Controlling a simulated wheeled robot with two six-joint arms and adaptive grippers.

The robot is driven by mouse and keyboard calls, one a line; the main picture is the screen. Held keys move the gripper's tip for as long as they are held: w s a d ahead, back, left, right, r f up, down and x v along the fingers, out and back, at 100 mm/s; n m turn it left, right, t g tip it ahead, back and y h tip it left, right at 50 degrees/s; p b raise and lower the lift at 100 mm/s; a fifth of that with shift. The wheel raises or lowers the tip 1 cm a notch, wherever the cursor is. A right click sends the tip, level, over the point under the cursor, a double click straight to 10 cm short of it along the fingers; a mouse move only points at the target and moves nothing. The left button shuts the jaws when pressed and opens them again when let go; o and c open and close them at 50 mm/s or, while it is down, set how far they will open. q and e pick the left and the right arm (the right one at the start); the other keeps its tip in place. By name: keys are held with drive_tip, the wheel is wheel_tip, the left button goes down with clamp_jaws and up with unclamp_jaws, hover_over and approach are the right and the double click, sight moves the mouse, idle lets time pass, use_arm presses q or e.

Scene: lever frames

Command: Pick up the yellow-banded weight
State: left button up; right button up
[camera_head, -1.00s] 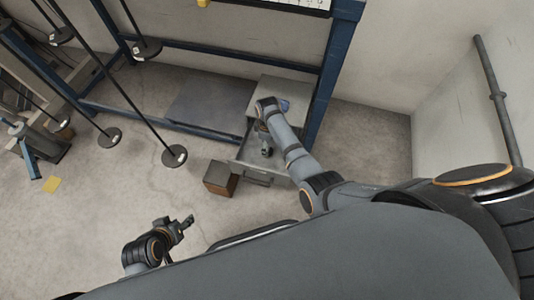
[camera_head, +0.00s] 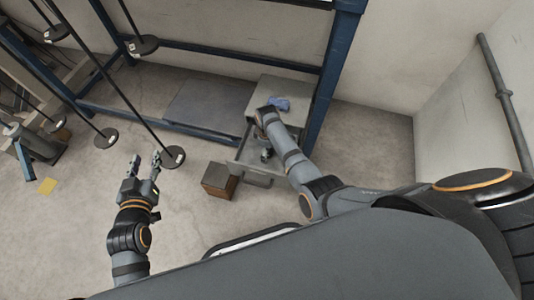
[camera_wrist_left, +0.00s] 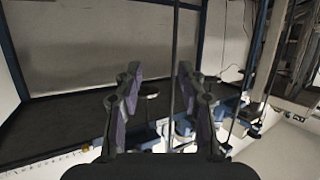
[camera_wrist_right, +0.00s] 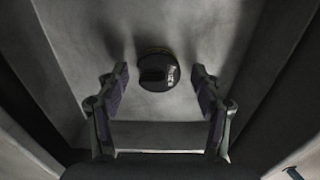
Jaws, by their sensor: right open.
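A dark, round weight (camera_wrist_right: 158,70) with a thin yellowish edge at its far side lies in the open drawer (camera_wrist_right: 95,60) in the right wrist view. My right gripper (camera_wrist_right: 160,82) is open; in that view the weight shows between its fingertips, apart from both. In the head view my right gripper (camera_head: 266,153) is over the open drawer (camera_head: 256,178) of the grey cabinet, and the weight is not clearly visible there. My left gripper (camera_head: 146,158) is open and empty, beside a hanging rod's black disc; its fingers (camera_wrist_left: 157,90) also show apart in the left wrist view.
Long rods with black discs (camera_head: 173,157) hang at the left, one close to my left gripper. A brown box (camera_head: 219,181) stands on the floor beside the drawer. A blue frame post (camera_head: 333,80) rises beside the cabinet.

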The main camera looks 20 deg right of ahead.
drive_tip(key=c, duration=1.1)
drive_tip(key=shift+c, duration=0.2)
